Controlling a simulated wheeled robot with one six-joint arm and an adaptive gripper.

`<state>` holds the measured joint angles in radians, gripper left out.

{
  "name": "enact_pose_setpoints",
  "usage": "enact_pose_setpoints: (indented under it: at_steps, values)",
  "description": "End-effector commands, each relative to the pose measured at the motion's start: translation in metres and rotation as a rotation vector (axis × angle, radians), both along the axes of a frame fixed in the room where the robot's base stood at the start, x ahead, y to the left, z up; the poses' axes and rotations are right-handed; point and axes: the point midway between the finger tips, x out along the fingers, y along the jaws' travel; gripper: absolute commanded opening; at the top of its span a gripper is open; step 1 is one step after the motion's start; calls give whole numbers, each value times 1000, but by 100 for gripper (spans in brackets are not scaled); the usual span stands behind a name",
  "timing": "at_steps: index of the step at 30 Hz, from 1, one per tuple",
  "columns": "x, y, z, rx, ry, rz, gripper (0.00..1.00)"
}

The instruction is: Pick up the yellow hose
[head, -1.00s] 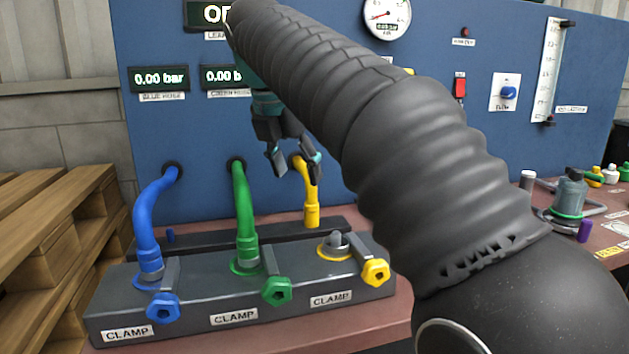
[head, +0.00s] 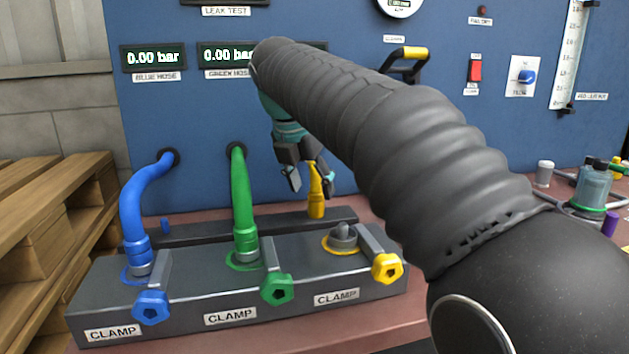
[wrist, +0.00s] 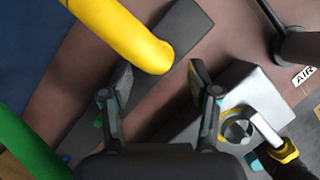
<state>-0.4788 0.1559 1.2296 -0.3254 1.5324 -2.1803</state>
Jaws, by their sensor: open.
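The yellow hose (head: 315,192) hangs from the blue panel behind the clamp block, its lower end at the dark rail. My gripper partly hides its upper part in the head view. In the wrist view the yellow hose (wrist: 125,35) comes down from the upper left, and its end lies just beyond and between my fingertips. My gripper (head: 307,183) is open and empty, fingers pointing down, close in front of the hose. It also shows in the wrist view (wrist: 160,80). I cannot tell whether a finger touches the hose.
The clamp block (head: 205,290) holds the blue hose (head: 135,215) and green hose (head: 241,200) in their ports. The yellow-ringed port (head: 342,238) is empty, beside a yellow clamp knob (head: 387,268). Wooden pallets (head: 50,215) stand left. A black-yellow handle (head: 405,62) juts from the panel.

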Motion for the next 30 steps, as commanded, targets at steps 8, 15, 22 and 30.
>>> enact_pose_setpoints:
  at_steps: [8, 15, 22, 30]
  values:
    - [13, -7, -36, -1, 3, 0, 61]
    - [17, -9, -44, 0, 1, 2, 61]
    - [17, -9, -44, 0, 1, 2, 39]
    - [17, -9, -44, 0, 1, 1, 0]
